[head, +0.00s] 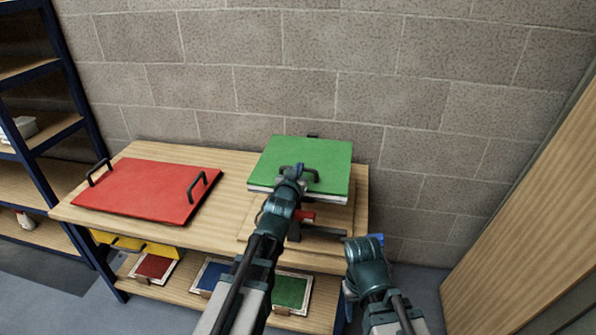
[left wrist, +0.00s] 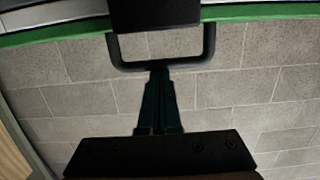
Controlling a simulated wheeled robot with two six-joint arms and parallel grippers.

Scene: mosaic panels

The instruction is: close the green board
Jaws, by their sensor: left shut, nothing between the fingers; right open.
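The green board (head: 325,158) is on the right end of the wooden table, with a white edge below its front side and a black handle (head: 313,174) near its front. It looks raised over a wooden base (head: 340,218). My left gripper (head: 292,172) is shut and empty at the handle. In the left wrist view the shut fingers (left wrist: 160,95) lie by the handle bar (left wrist: 160,66), below the board's green edge (left wrist: 60,32); I cannot tell whether they touch it. My right gripper (head: 364,243) is open and empty, to the right of the table's front corner.
A red board (head: 145,190) with two black handles lies on the table's left part. The lower shelf holds framed red (head: 154,267) and green (head: 290,290) panels. A block wall (head: 390,70) stands behind, a blue shelf rack (head: 72,85) at left, and a wooden panel (head: 530,210) at right.

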